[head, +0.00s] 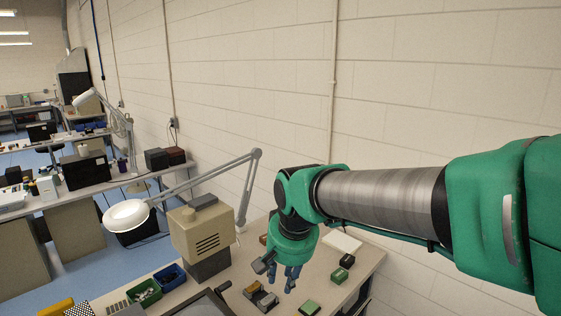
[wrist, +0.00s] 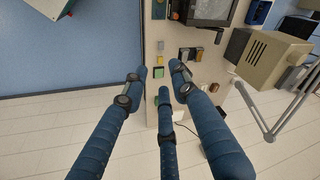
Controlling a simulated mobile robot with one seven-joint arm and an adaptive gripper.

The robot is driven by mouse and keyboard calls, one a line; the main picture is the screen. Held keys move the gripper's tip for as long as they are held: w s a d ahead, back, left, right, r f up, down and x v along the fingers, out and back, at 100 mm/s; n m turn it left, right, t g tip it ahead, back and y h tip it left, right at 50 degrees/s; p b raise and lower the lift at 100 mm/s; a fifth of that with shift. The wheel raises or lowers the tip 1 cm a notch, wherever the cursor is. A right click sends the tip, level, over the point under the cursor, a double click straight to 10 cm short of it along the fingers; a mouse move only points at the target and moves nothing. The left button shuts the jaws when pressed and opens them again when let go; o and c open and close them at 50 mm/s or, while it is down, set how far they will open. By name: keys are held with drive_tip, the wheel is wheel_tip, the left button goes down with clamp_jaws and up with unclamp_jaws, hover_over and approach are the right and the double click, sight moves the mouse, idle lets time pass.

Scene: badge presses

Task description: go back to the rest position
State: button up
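My gripper (head: 288,272) hangs fingers-down over the right part of the workbench (head: 365,262), at the end of my green and grey arm. In the wrist view its three blue fingers (wrist: 160,85) are spread apart with nothing held between them. The bench and its small parts show below and beyond the fingertips, apart from them. No rest position is marked in either view.
A beige machine (head: 200,232) stands left of my gripper, with a white lamp (head: 127,213) on a jointed arm beside it. A green bin (head: 145,291) and a blue bin (head: 170,277) sit at front left. The wall (head: 430,80) rises behind the bench.

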drive_tip(key=s+d+f+t+h+b, duration=0.1)
drive_tip(key=s+d+f+t+b, duration=0.1)
drive_tip(key=s+d, duration=1.8)
drive_tip(key=shift+s+d+f+b, duration=0.15)
drive_tip(key=shift+s+f+b, duration=0.55)
drive_tip(key=shift+s+b, duration=0.35)
drive_tip(key=shift+w, duration=0.1)
